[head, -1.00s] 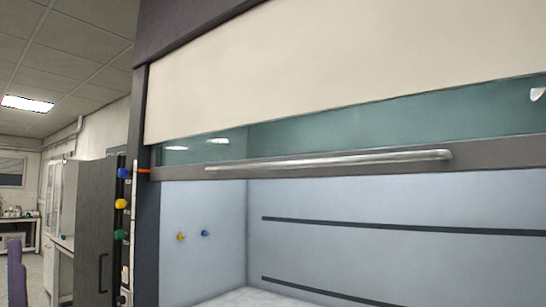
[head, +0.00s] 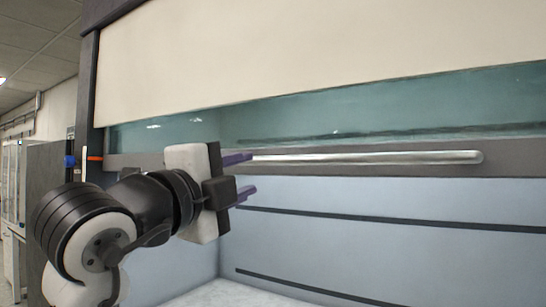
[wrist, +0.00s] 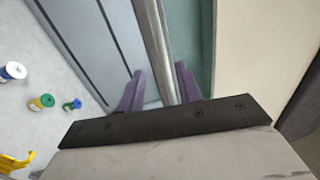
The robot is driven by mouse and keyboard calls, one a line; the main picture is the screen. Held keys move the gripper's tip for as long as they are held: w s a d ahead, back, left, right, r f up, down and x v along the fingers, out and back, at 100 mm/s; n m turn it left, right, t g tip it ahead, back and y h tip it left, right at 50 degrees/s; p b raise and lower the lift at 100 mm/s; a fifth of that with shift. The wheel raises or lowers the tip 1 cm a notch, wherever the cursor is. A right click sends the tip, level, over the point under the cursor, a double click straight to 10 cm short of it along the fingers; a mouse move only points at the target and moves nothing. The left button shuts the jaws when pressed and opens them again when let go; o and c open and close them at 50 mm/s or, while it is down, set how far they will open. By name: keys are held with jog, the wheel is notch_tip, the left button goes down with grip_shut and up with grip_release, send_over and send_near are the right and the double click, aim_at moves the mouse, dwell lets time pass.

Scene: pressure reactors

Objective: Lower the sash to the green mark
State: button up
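The sash is raised, with a teal glass pane (head: 300,118) above a grey bottom rail (head: 515,163). A long silver bar handle (head: 400,158) runs along the rail and also shows in the wrist view (wrist: 152,35). An orange marker (head: 95,158) sits at the rail's left end, by a white strip on the left post. I cannot see the green mark now. My gripper (head: 242,175) is open near the handle's left end. In the wrist view my purple fingers (wrist: 160,88) stand apart on either side of the bar, without visible clamping.
A cream panel (head: 330,60) covers the front above the glass. Below the rail, the hood's opening is clear to the back wall (head: 400,200). Small objects with blue and green parts (wrist: 42,102) and a yellow one (wrist: 15,162) show at left in the wrist view.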

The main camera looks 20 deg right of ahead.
aim_at(280, 162)
jog(key=p+x, duration=0.4)
jog(key=x, duration=0.7)
jog(key=shift+w+d+r+p, duration=0.1)
jog(key=shift+r+p, duration=0.05)
jog(key=shift+p, duration=0.15)
jog(key=shift+w+d, duration=0.45)
jog(key=shift+d, duration=0.1)
jog(key=shift+c, duration=0.3)
grip_shut()
